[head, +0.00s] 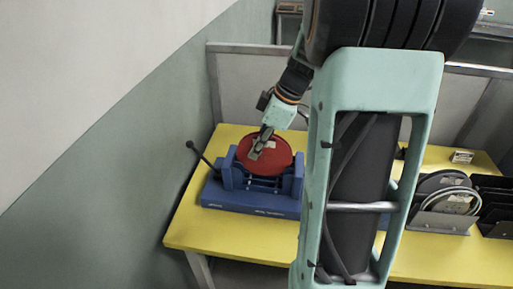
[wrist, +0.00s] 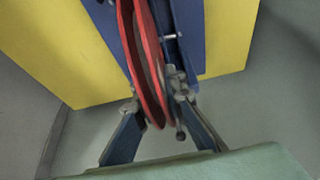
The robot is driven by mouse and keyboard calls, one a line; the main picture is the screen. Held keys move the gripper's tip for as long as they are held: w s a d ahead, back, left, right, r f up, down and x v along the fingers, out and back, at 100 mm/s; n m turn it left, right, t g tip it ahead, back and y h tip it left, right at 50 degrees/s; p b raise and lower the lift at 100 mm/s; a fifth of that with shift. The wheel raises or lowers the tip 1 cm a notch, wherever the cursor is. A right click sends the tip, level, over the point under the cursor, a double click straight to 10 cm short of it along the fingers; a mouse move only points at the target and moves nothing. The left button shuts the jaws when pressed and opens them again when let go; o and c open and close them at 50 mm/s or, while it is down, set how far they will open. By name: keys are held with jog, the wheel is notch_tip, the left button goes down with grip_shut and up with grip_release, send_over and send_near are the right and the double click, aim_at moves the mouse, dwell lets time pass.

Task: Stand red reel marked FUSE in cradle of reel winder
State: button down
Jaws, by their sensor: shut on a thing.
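The red reel (head: 281,153) is at the blue reel winder (head: 250,204) on the left part of the yellow table. My gripper (head: 260,147) is shut on the reel from above. In the head view the reel's lower part lies between the winder's blue uprights.
The winder's dark crank handle (head: 201,157) sticks out to its left. Dark and grey reels (head: 444,186) stand in a metal rack (head: 440,221) on the right. A small white card or box (head: 462,157) lies behind them. Grey partitions stand behind the yellow table (head: 220,237).

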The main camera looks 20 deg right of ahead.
jog(key=shift+f+b, duration=0.45)
jog(key=shift+b, duration=0.05)
jog(key=shift+f+b, duration=0.45)
jog(key=shift+b, duration=0.05)
jog(key=c, duration=1.6)
grip_release()
jog(key=shift+r, duration=0.15)
jog(key=shift+r+p, duration=2.35)
jog(key=shift+r, duration=1.55)
